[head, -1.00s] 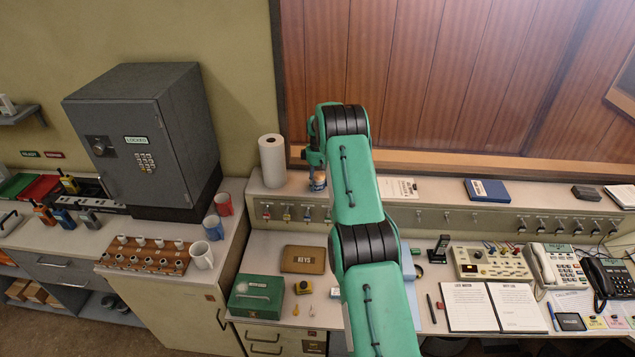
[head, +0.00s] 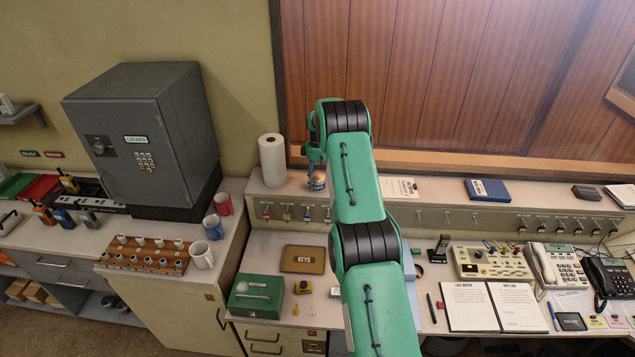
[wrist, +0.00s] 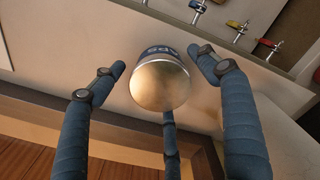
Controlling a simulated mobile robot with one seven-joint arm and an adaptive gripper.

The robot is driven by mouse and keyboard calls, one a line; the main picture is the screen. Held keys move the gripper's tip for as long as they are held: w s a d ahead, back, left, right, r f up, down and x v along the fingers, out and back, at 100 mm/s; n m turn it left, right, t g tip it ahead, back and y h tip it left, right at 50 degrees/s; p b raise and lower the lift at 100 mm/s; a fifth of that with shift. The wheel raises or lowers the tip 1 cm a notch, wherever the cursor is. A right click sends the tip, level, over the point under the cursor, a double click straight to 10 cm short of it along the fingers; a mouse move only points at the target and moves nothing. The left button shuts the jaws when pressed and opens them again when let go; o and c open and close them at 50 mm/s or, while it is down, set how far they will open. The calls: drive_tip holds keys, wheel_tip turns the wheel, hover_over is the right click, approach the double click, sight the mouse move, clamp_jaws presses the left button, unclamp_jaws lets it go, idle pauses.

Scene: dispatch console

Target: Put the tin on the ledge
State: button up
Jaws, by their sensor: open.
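The tin (head: 317,182) stands on the ledge (head: 440,193) behind the console, just right of the paper towel roll. It has a blue label and a metal end. In the wrist view the tin (wrist: 160,84) shows its round metal end and a strip of blue label with lettering. My gripper (head: 314,160) is above the tin in the head view. In the wrist view my gripper's fingers (wrist: 165,75) are spread around the tin, with gaps at the left and right. Whether the third finger touches it, I cannot tell.
A white paper roll (head: 272,160) stands close left of my gripper. A clipboard (head: 401,188) and a blue binder (head: 487,190) lie on the ledge to the right. Keys on hooks (head: 287,213) hang below the ledge front. The wood panel wall (head: 450,80) rises behind.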

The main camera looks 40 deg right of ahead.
sight(317, 176)
wheel_tip(317, 176, up, 10)
drive_tip(key=shift+r+b, duration=0.1)
drive_tip(key=shift+b, duration=0.7)
drive_tip(key=shift+r, duration=0.15)
